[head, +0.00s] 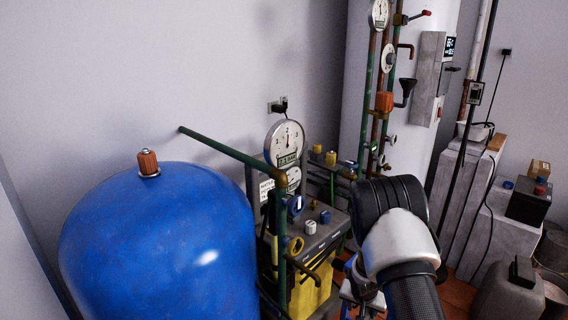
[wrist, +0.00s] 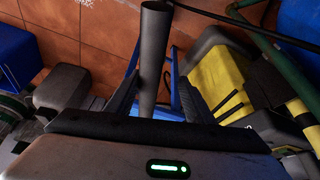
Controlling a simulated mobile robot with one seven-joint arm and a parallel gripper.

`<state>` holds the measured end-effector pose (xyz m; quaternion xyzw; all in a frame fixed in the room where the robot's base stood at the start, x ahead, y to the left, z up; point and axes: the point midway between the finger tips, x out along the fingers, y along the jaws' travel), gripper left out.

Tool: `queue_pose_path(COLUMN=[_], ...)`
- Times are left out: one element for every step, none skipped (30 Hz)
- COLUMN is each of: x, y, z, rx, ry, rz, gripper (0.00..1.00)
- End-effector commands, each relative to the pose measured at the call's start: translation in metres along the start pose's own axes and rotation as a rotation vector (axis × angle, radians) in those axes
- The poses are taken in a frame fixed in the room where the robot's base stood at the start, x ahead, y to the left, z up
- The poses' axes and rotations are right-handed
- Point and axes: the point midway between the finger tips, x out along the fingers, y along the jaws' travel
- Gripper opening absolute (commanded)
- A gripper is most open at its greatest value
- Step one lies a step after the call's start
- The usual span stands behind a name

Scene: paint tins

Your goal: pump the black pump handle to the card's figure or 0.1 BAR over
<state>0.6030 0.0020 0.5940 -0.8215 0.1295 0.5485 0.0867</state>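The black pump handle (wrist: 153,60) shows in the wrist view as a dark tube between the two fingers of my gripper (wrist: 155,72). In the head view my arm hides the handle. A large white round dial gauge (head: 285,140) stands above the grey and yellow pump unit (head: 312,290), with a smaller dial (head: 292,179) below it. Their readings are too small to tell.
A big blue tank (head: 155,245) fills the left, with a green pipe (head: 230,152) running above it to the gauge stand. A white cylinder with pipes and dials (head: 380,14) stands behind my arm. A grey canister (head: 505,290) and pedestals stand at right.

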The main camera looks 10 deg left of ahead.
Motion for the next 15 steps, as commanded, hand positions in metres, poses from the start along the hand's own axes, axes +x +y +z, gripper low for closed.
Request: queue_pose_path(x=[-0.009,-0.012,-0.016,-0.019,-0.022,-0.026,-0.029,-0.032,-0.036,-0.039,-0.042,-0.045,-0.047,-0.049,-0.051], y=[-0.001,-0.001,-0.001,-0.001,-0.001,-0.001,-0.001,-0.001,-0.001,-0.001,-0.001,-0.001,-0.001,0.000,0.000], z=[-0.002,-0.002,-0.002,-0.002,-0.002,-0.002,-0.001,-0.001,-0.001,-0.002,-0.002,-0.002,-0.001,-0.001,-0.001], rx=[0.000,0.000,0.001,0.001,0.001,0.000,-0.001,-0.001,-0.001,-0.001,-0.001,0.000,0.000,0.001,0.001], ry=[0.001,0.001,0.001,0.001,0.001,0.001,0.001,0.000,0.001,0.001,0.001,0.001,0.000,0.000,0.000], rz=[-0.001,-0.002,-0.002,-0.002,-0.002,-0.002,-0.001,-0.001,-0.001,-0.001,-0.001,-0.001,0.000,0.000,0.000], gripper=[0.48,0.48,0.48,0.48,0.48,0.48,0.48,0.48,0.48,0.48,0.48,0.48,0.48,0.48,0.48])
